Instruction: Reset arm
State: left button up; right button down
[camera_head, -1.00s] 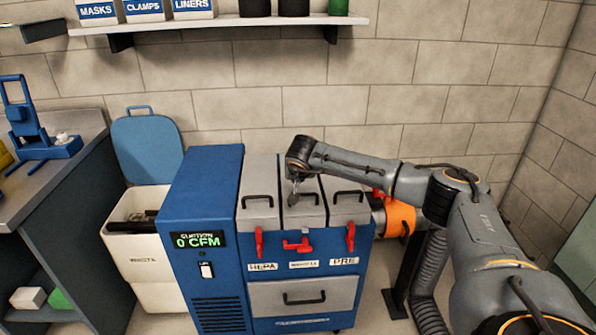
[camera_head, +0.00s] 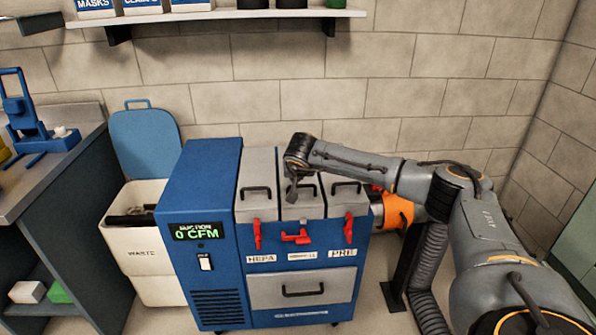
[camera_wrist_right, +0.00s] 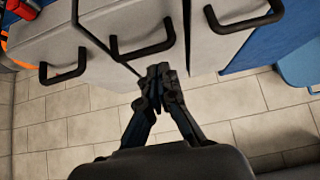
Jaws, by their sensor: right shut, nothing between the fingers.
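My right arm (camera_head: 400,175) comes in from the right in the head view and reaches over the blue filter machine (camera_head: 190,187). My right gripper (camera_head: 293,192) hangs at the end of it, above the middle grey lid. In the right wrist view the right gripper (camera_wrist_right: 158,80) is shut with nothing between its fingertips. The grey lids with black handles (camera_wrist_right: 143,42) appear beyond the fingertips in that view. Whether the fingertips touch a lid is unclear. My left gripper is not in view.
A white waste bin (camera_head: 140,240) with a raised blue lid (camera_head: 145,145) stands left of the machine. A workbench (camera_head: 75,160) with a blue tool is at the far left. A shelf (camera_head: 220,20) runs along the wall above. An orange duct part (camera_head: 398,212) is behind my arm.

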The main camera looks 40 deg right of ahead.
jog(key=v, duration=1)
